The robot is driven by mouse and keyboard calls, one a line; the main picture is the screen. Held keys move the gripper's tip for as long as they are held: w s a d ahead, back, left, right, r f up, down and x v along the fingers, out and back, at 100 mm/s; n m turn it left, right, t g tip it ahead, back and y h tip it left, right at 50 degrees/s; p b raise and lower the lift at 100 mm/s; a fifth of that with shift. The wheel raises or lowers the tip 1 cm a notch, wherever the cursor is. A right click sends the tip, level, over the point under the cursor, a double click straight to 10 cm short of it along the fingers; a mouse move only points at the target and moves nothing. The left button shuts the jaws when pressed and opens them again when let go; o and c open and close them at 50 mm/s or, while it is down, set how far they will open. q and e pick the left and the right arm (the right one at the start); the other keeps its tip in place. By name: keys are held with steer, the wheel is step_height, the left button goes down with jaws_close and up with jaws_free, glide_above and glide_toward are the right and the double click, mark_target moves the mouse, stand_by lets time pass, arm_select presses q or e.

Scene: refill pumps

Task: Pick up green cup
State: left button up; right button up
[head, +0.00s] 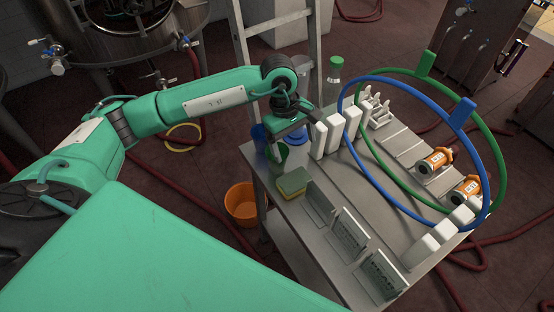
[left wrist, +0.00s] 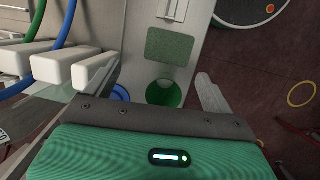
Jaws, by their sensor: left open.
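The green cup (head: 278,153) stands at the near left corner of the metal table, beside the sponge. My left gripper (head: 289,146) is over this corner, partly covering the cup in the head view. In the left wrist view the round green cup (left wrist: 164,93) shows between the two spread fingers of my left gripper (left wrist: 155,92), with space on both sides. The gripper is open and empty. The lower part of the cup is hidden behind the gripper body there. My right gripper is not in view.
A green and yellow sponge (head: 293,182) lies close to the cup. A blue cup (head: 259,133) is beside it. White blocks (head: 335,132) stand just right of the gripper. Blue and green hoops (head: 350,145) rise farther right. An orange bucket (head: 241,204) is on the floor.

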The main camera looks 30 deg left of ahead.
arm_select(q)
steer(key=w+a+y, duration=0.1)
steer(key=a+y, duration=0.2)
steer(key=a, duration=0.3)
step_height(320, 180, down, 7)
steer(key=shift+w+p, duration=0.15)
steer(key=shift+p, duration=0.9)
steer(key=f+p, duration=0.1)
steer(key=f, duration=0.2)
steer(key=f+p, duration=0.1)
steer(key=f, duration=0.1)
steer(key=shift+w+d+f+p, duration=0.1)
steer(key=shift+w+p, duration=0.15)
steer(key=shift+p, duration=0.1)
steer(key=shift+f, duration=0.3)
steer(key=c, duration=1)
